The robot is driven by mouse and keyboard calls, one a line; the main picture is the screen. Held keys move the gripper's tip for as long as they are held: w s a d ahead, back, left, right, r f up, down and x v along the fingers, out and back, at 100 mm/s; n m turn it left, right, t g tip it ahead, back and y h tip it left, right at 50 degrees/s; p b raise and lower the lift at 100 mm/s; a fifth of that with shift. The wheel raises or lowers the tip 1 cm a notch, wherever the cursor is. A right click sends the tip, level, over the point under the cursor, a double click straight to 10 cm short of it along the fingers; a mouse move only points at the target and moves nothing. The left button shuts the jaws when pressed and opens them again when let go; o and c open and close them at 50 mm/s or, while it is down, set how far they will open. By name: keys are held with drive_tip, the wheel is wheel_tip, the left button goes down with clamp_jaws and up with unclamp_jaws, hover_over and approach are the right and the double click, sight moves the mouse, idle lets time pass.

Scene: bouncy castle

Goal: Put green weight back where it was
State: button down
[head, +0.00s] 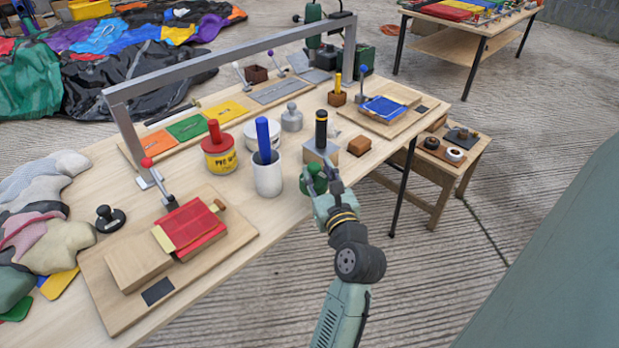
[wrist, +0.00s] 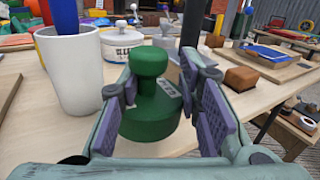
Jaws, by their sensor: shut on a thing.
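The green weight (head: 314,180) has a round knob on a wider body and shows in the head view at the table's front edge, partly hidden by my gripper. In the wrist view the green weight (wrist: 150,108) stands upright between the two purple finger pads. My gripper (head: 326,181) is shut on it; it also fills the lower wrist view (wrist: 160,110). I cannot tell whether the weight's base touches the table. A grey weight (head: 292,119) stands farther back, and a black weight (head: 111,219) stands at the left.
A white cup (head: 267,182) with a blue handle stands just left of my gripper. A block with a black-and-yellow handle (head: 321,130) stands behind, and a brown block (head: 359,146) lies to the right. A red-cloth board (head: 195,228) fills the near left.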

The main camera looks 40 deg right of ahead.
drive_tip(key=shift+w+a, duration=0.2)
drive_tip(key=shift+w, duration=0.45)
drive_tip(key=shift+w+a, duration=0.15)
drive_tip(key=shift+w, duration=0.45)
drive_tip(key=shift+f, duration=1.75)
drive_tip(key=c, duration=1.2)
unclamp_jaws()
drive_tip(key=shift+f, duration=0.25)
drive_tip(key=shift+o, duration=0.2)
drive_tip(key=shift+r, duration=0.15)
drive_tip(key=b+v, duration=0.2)
drive_tip(key=v, duration=1)
